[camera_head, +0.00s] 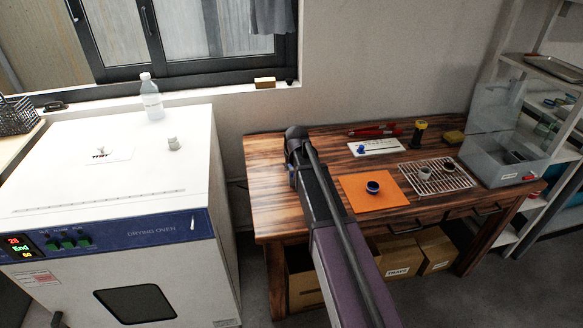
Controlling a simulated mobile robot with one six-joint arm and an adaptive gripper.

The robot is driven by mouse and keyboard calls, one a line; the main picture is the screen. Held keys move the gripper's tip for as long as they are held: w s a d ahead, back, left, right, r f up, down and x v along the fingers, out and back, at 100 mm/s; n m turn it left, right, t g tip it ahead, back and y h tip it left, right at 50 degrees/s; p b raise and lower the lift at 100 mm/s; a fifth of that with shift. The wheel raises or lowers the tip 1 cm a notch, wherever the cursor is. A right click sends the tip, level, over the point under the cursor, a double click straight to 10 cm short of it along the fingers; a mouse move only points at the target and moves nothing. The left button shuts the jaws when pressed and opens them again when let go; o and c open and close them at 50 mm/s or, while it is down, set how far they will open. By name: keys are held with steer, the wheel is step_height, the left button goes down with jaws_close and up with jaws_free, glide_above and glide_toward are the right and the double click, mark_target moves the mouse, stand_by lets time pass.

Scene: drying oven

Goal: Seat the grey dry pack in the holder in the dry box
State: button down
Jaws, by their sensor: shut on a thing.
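The dry box looks to be the clear, see-through box (478,152) at the right end of the wooden table, with a small label on its front. A small dark, round piece (514,156) sits low inside it, perhaps the holder; its details are too small to tell. I cannot pick out the grey dry pack for certain. My arm reaches up from the bottom over the table's left part, and its far end is by the back left edge, well left of the box. My gripper and anything in it are hidden behind the arm.
An orange mat (356,196) carries a blue-rimmed cup (373,187). A wire rack (446,184) holds small pots. A white board (389,148), red tool (372,131) and dark-and-yellow cylinder (418,134) stand behind. The drying oven (45,191) is at left, shelves (490,60) at right.

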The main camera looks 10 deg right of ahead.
steer(key=shift+c, duration=1.7)
jaws_free()
steer(key=p+v, duration=1.1)
steer(key=v, duration=0.1)
steer(key=shift+r, duration=0.1)
steer(key=s+f+g, duration=0.1)
steer(key=s+g, duration=0.3)
steer(key=s, duration=2)
steer(key=shift+s+a+f+g, duration=0.2)
steer(key=shift+s+a+g, duration=0.1)
steer(key=shift+a, duration=0.1)
steer(key=shift+o, duration=0.2)
